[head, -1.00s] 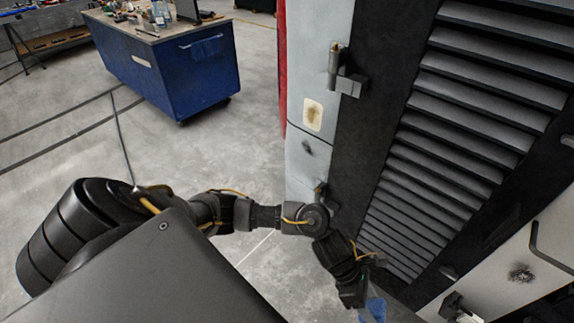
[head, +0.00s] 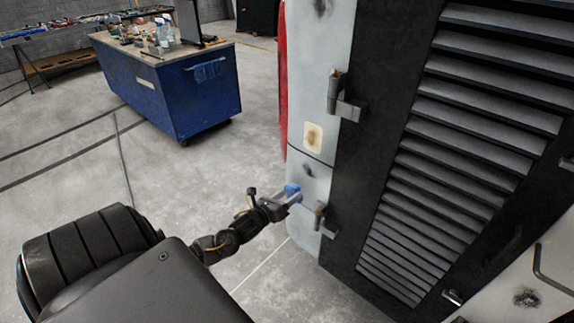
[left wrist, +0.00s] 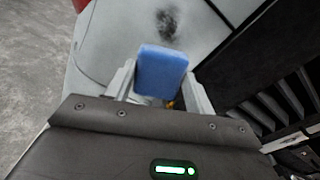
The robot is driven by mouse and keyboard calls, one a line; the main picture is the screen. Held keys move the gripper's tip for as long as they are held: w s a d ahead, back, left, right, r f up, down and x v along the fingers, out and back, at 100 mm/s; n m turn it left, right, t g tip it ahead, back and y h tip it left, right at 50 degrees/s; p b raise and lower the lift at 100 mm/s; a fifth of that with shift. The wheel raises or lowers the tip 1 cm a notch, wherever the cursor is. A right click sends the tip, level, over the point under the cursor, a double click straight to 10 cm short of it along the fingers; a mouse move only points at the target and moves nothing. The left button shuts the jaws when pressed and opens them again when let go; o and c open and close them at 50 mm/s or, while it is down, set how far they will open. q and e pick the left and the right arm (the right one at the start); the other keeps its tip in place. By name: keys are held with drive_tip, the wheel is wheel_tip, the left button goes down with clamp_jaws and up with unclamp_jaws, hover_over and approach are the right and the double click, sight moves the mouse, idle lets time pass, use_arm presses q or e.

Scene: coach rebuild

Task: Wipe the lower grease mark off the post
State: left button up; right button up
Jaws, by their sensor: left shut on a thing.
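The pale grey post (head: 318,90) stands at the centre of the head view. A dark grease mark (head: 308,169) sits low on it, under a beige patch. It also shows as a dark smudge (left wrist: 167,24) at the top of the left wrist view. Another dark mark (head: 322,6) is at the top edge of the head view. My left gripper (head: 288,198) is shut on a blue sponge (left wrist: 162,72), just below the lower mark. I cannot tell whether the sponge (head: 292,189) touches the post. My right gripper is out of view.
A beige patch with a brown stain (head: 313,137) is above the lower mark. Metal hinges (head: 346,97) stick out beside the post, one (head: 322,218) close to my left gripper. A black louvred panel (head: 460,130) is at right. A blue workbench (head: 180,85) stands back left.

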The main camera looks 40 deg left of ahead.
use_arm(q)
drive_tip(key=shift+a+r+t, duration=0.15)
drive_tip(key=shift+t, duration=0.15)
drive_tip(key=shift+w, duration=0.1)
drive_tip(key=w+b, duration=0.2)
drive_tip(key=w, duration=0.2)
drive_tip(key=shift+w+b, duration=0.5)
drive_tip(key=shift+w, duration=0.4)
drive_tip(key=shift+w+b, duration=0.45)
drive_tip(key=shift+w, duration=0.45)
drive_tip(key=shift+s+r+p, duration=0.15)
drive_tip(key=shift+r+p, duration=1.5)
drive_tip(key=shift+r, duration=0.15)
